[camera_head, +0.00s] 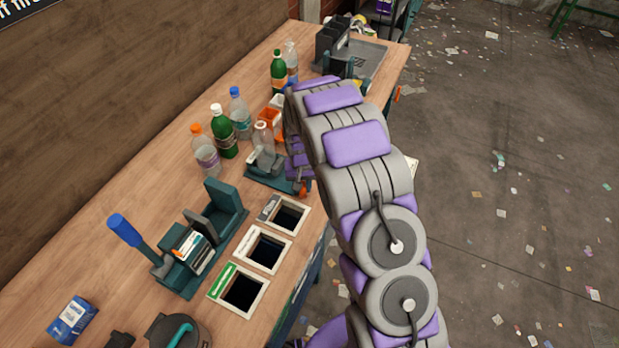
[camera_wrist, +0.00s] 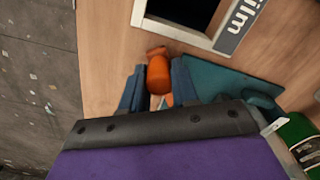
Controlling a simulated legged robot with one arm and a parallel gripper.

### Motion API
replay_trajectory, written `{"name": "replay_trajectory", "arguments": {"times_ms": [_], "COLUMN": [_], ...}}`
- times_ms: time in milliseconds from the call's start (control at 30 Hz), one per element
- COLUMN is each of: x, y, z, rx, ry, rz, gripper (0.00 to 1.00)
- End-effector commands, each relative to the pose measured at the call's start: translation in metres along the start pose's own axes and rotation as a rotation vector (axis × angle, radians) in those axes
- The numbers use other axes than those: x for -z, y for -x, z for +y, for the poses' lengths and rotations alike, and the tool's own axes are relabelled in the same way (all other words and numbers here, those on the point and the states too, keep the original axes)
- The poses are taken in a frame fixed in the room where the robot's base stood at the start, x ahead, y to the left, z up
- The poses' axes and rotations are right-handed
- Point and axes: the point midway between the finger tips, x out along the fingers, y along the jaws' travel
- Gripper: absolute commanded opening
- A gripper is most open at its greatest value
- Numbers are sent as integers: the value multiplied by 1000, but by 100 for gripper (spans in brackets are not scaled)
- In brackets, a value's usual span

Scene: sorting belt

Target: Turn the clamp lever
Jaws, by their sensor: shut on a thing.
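In the wrist view, the orange clamp lever (camera_wrist: 158,74) sits between the two blue-grey fingers of my gripper (camera_wrist: 158,90), which is shut on it. The lever's rounded end sticks out past the fingertips. The lever also shows as a small orange spot in the head view (camera_head: 302,188), at the right end of the teal clamp base (camera_head: 262,176). A clear bottle (camera_head: 264,138) stands at the clamp. The teal base also shows beside the fingers in the wrist view (camera_wrist: 215,77). My arm hides part of the clamp and most of my gripper in the head view.
Three framed openings (camera_head: 262,250) lie in the bench (camera_head: 130,200), one labelled "Film" (camera_wrist: 238,20). Several bottles (camera_head: 222,132) stand behind the clamp. A teal press with a blue handle (camera_head: 126,230) is at left. The littered floor (camera_head: 500,220) lies right of the bench.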

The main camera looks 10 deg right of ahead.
Motion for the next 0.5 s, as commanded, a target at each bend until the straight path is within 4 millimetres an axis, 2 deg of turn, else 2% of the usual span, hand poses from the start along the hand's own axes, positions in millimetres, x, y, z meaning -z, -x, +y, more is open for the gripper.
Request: {"name": "replay_trajectory", "arguments": {"times_ms": [33, 500], "x": [1, 4], "y": [4, 2], "z": [-5, -43], "rx": [0, 3], "ry": [-41, -453], "rz": [4, 7], "gripper": [0, 0]}}
